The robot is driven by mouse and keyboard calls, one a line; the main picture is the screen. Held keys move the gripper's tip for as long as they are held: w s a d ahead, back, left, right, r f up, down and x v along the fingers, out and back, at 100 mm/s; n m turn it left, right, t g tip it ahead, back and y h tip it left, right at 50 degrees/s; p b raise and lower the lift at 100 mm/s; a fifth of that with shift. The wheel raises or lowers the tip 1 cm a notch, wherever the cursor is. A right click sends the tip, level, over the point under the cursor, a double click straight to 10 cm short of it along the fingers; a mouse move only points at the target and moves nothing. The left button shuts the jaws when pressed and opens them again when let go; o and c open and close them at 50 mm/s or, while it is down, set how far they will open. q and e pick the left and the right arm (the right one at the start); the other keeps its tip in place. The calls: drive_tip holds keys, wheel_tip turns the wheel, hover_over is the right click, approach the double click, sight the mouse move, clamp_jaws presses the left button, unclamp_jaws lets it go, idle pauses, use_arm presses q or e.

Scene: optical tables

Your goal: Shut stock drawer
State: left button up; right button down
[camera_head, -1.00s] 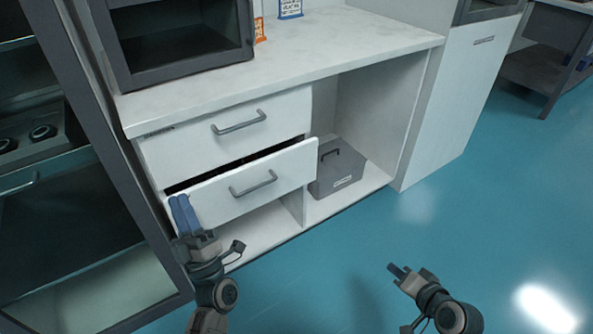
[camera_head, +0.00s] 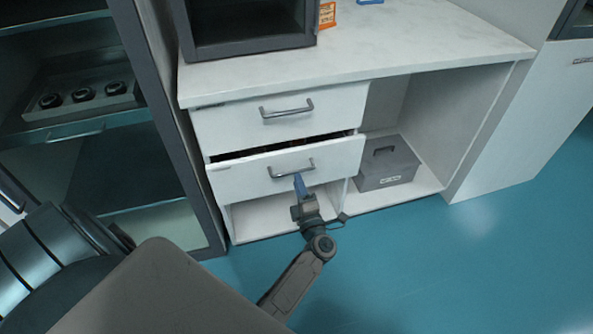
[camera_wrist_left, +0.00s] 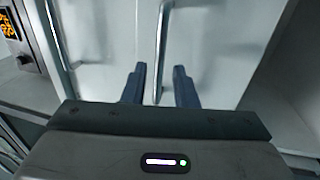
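The stock drawer looks to be the lower white drawer (camera_head: 240,178) under the counter, in the head view. It stands partly pulled out, with a dark gap along its top edge. Its grey bar handle (camera_head: 278,174) is on the front. My left gripper (camera_head: 300,186) is at the drawer front by the right part of this handle. In the left wrist view the blue fingers (camera_wrist_left: 159,86) are spread apart, with the handle (camera_wrist_left: 162,45) running between them. Contact with the handle cannot be told. My right gripper is not in view.
The upper drawer (camera_head: 230,122) is flush with the cabinet. A grey lidded box (camera_head: 386,164) sits in the open bay to the right. A dark-framed cabinet with shelves (camera_head: 80,124) stands at the left. Blue floor (camera_head: 430,265) is clear at the right.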

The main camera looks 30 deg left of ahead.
sight(295, 172)
use_arm(q)
drive_tip(key=x, duration=0.5)
drive_tip(key=shift+s, duration=0.1)
clamp_jaws()
